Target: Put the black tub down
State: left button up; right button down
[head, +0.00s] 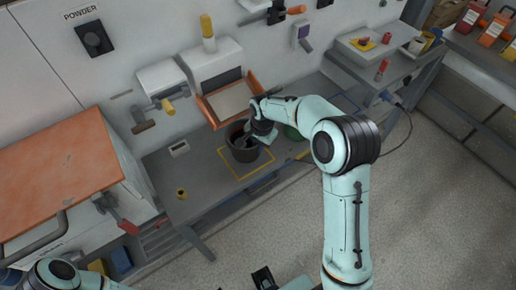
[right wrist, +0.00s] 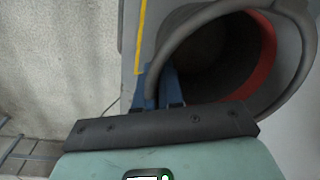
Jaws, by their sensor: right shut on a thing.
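The black tub (head: 243,154) is over the yellow taped square on the grey bench (head: 205,170) in the head view. It looks upright, and I cannot tell whether its base touches the bench. My right gripper (head: 252,130) is at the tub's upper right side. In the right wrist view, the blue fingers of the gripper (right wrist: 160,84) are shut on the rim of the tub (right wrist: 215,65), whose inside shows dark with a red band. The yellow tape (right wrist: 141,35) runs left of it. My left arm shows at the lower left, but its gripper is not clearly seen.
An orange-rimmed tray (head: 232,101) stands behind the tub. A small yellow-topped pot (head: 182,194) is at the front left and a small grey box (head: 179,148) left of the tub. The bench's left front is mostly clear.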

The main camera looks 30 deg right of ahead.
jog(key=shift+f, duration=0.85)
jog(key=shift+w+f, duration=0.25)
jog(key=shift+f, duration=0.1)
jog(key=shift+f, duration=0.2)
jog(key=c, duration=1.3)
grip_release()
jog(key=shift+o, duration=0.2)
jog(key=shift+r, duration=0.15)
